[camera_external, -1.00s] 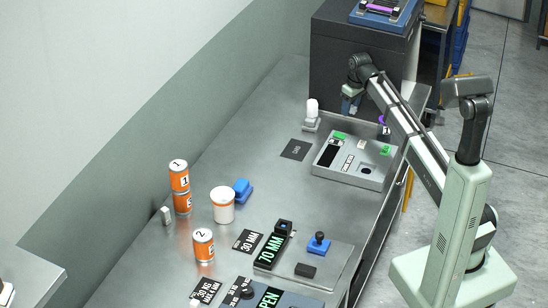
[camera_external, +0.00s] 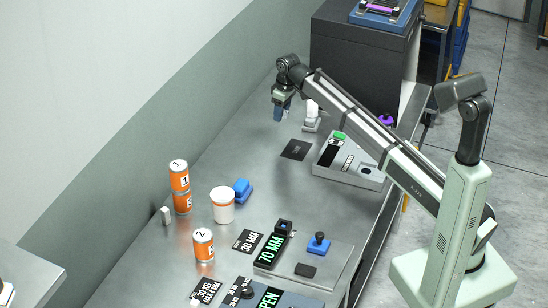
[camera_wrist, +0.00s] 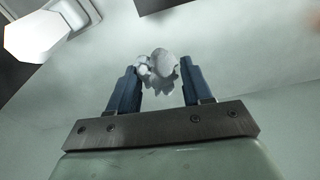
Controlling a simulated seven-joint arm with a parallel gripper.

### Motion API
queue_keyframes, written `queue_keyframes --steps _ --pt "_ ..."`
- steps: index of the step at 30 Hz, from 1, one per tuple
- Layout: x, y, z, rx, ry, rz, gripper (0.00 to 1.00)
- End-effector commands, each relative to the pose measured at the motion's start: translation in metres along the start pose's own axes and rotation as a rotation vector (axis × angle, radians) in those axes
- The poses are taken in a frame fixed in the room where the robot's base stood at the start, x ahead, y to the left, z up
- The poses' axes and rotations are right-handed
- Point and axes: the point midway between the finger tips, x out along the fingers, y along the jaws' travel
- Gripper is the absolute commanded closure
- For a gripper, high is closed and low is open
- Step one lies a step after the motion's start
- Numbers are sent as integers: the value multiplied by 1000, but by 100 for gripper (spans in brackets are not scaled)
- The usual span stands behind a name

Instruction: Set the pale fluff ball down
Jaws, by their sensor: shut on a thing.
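My gripper (camera_external: 282,115) is above the metal bench, to the left of a white upright item. In the wrist view its two blue fingers (camera_wrist: 156,90) are shut on the pale fluff ball (camera_wrist: 163,66), a lumpy grey-white clump held between the tips. Bare grey surface shows behind the ball, and its height above the bench is hard to judge. In the external view the ball cannot be made out at the fingertips.
The bench (camera_external: 220,150) is clear below and left of my gripper. The white item on a grey base (camera_external: 311,122) stands close on the right. Orange cans (camera_external: 181,187) and a white tub (camera_external: 222,205) stand farther down.

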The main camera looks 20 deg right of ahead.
Motion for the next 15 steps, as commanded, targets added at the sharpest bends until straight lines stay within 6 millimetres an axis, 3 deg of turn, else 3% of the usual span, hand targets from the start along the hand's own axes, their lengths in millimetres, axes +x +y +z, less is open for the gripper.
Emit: queue_keyframes --steps 1,6,15 --pt "0 2 -21 14 0 5 78" --pt "-2 18 -52 132 14 25 78" --pt "0 20 -52 284 31 35 78"
